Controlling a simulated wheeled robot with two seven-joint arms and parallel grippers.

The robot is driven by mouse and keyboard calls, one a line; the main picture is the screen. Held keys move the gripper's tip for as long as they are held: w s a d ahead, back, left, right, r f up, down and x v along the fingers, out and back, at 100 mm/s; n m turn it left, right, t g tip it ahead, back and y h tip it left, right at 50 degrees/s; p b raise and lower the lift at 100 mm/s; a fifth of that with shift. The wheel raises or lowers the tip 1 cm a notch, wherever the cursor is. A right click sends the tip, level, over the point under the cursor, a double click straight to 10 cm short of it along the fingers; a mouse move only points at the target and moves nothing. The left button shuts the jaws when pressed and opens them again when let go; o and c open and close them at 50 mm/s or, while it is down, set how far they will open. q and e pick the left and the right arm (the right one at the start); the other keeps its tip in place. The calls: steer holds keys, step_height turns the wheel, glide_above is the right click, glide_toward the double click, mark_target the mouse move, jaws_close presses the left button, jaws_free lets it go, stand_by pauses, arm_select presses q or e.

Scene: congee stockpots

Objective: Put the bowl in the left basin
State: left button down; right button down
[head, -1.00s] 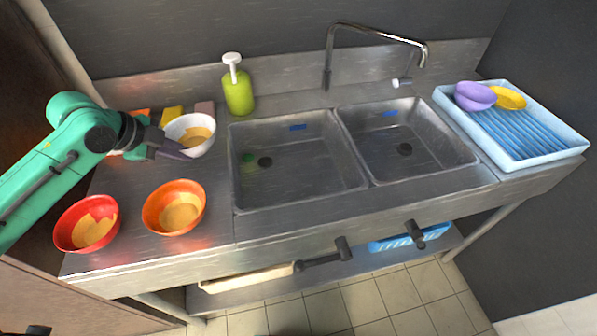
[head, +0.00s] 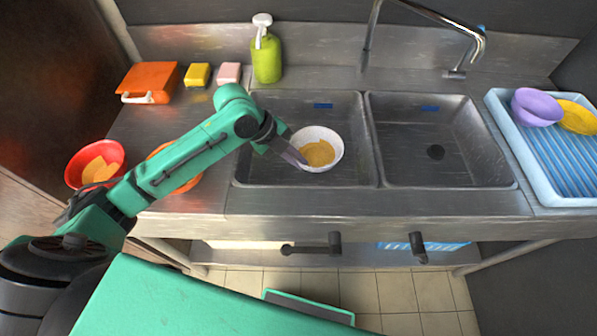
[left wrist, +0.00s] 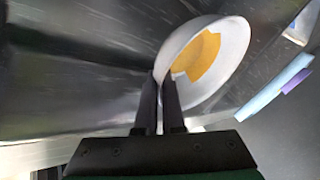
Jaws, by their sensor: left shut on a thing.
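The white bowl (head: 318,148) with a yellow-brown residue inside is over the left basin (head: 358,172) in the head view. My left gripper (head: 296,156) is shut on the bowl's near-left rim. In the left wrist view the two fingers (left wrist: 160,92) pinch the rim of the bowl (left wrist: 222,62), which looks tilted there. I cannot tell whether the bowl touches the basin floor. The right basin (head: 467,170) is empty. My right gripper is not in view.
A red bowl (head: 95,165) and an orange bowl (head: 181,183), partly behind my arm, stand on the left counter. A green soap bottle (head: 267,60) and faucet (head: 436,17) are behind the basins. A blue rack (head: 512,150) holds a purple bowl (head: 536,106) and yellow dish (head: 578,117).

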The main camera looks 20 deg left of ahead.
arm_select(q)
step_height(320, 180, down, 8)
steer(key=shift+r, duration=0.2)
steer(key=shift+w, duration=0.1)
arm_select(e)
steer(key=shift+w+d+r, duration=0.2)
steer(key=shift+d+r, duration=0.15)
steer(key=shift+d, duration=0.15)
arm_select(q)
steer(key=shift+f, duration=0.1)
steer(key=c, duration=1)
jaws_free()
steer(key=v, duration=1.2)
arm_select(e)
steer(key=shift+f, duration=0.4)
